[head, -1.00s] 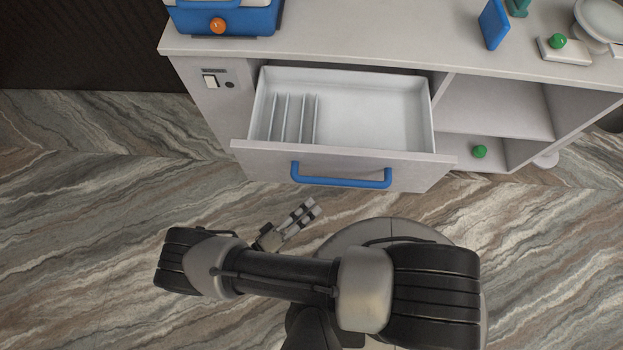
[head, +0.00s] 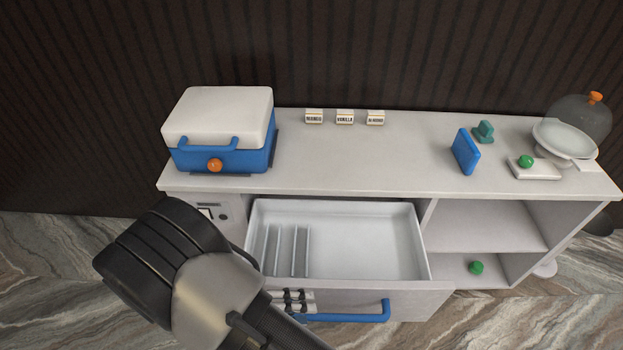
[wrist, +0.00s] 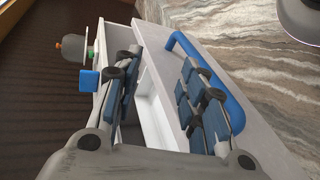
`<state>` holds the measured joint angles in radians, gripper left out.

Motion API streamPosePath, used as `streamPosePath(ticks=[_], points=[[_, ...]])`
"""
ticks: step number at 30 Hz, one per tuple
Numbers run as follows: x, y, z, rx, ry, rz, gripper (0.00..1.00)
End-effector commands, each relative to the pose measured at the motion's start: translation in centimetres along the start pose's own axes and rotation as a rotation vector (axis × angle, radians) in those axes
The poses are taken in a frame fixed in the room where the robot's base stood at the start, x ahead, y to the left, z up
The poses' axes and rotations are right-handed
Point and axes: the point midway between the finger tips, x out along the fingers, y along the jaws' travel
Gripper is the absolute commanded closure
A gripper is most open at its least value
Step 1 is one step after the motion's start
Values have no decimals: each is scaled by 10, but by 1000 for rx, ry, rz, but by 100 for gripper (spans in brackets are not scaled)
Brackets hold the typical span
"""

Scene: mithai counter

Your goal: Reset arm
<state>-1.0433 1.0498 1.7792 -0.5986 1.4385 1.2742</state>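My gripper (wrist: 162,75) is open and empty in the wrist view, its two blue-padded fingers apart. In the head view, part of my gripper (head: 293,300) shows just in front of the drawer, by the left end of the handle; my arm hides the rest. The drawer (head: 375,262) is pulled open and looks empty, with several thin dividers at its left. Its blue handle (head: 355,315) also shows in the wrist view (wrist: 215,75), beyond the right finger. I cannot tell whether the gripper touches it.
On the counter (head: 350,165) stand a blue-and-white box (head: 218,130), three small labelled blocks (head: 344,117), a blue block (head: 466,152), a teal piece (head: 484,132), a green ball (head: 526,161) and a plate (head: 565,140) with a clear dome (head: 578,115). Another green ball (head: 476,267) sits on the lower shelf.

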Motion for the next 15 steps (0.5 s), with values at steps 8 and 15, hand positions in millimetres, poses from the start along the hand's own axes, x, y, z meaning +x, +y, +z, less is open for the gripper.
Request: streamPosePath(ticks=[8,15], points=[[3,105,-4,-4,-172,-392,62],[18,182,13,50,-177,-715,62]])
